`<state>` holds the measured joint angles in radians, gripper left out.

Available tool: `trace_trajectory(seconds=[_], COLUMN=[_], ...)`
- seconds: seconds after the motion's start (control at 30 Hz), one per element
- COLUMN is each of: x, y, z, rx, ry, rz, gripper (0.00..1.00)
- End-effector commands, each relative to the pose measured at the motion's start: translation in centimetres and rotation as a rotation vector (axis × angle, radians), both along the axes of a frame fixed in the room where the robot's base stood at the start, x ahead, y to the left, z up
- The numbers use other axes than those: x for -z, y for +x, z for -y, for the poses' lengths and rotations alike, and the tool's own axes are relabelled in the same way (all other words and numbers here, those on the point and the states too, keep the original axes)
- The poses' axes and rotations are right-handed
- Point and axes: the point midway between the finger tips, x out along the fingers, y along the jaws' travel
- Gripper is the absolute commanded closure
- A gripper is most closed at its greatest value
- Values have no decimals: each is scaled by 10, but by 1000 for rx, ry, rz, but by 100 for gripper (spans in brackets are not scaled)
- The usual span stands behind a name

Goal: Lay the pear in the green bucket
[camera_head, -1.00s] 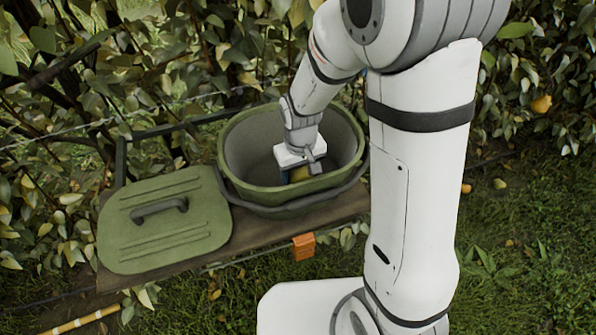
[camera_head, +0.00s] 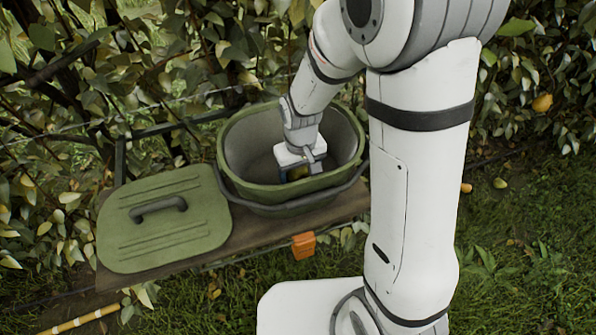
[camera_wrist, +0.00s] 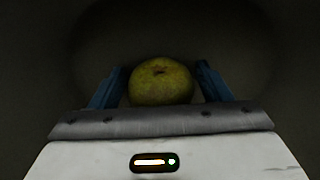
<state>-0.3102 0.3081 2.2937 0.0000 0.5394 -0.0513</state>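The green bucket (camera_head: 233,183) stands on a wooden bench in the head view. My gripper (camera_head: 297,172) reaches down inside it, pointing downward. A yellow-green pear (camera_wrist: 161,82) lies between the two blue fingers in the wrist view, its top facing the camera. My gripper also shows there (camera_wrist: 161,80), with a narrow dark gap between each finger and the pear, so it looks open around it. In the head view only a small yellow patch of the pear (camera_head: 298,174) shows, low in the bucket. Whether the pear touches the bucket's floor is hidden.
A green lid (camera_head: 165,235) with a dark handle lies on the bench (camera_head: 262,230) left of the bucket. The bucket's wall surrounds my gripper. Leafy hedge stands behind, and a pear (camera_head: 541,103) hangs at the right. An orange block (camera_head: 303,246) sits at the bench's front edge.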

Motion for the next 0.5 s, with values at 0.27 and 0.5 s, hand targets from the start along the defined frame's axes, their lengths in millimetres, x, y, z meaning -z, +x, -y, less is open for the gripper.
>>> trace_trajectory(seconds=[0.27,0.5], x=[0,-9], y=[0,0], z=[0,0], rx=[0,0], ry=[0,1], rz=[0,3], gripper=[14,14])
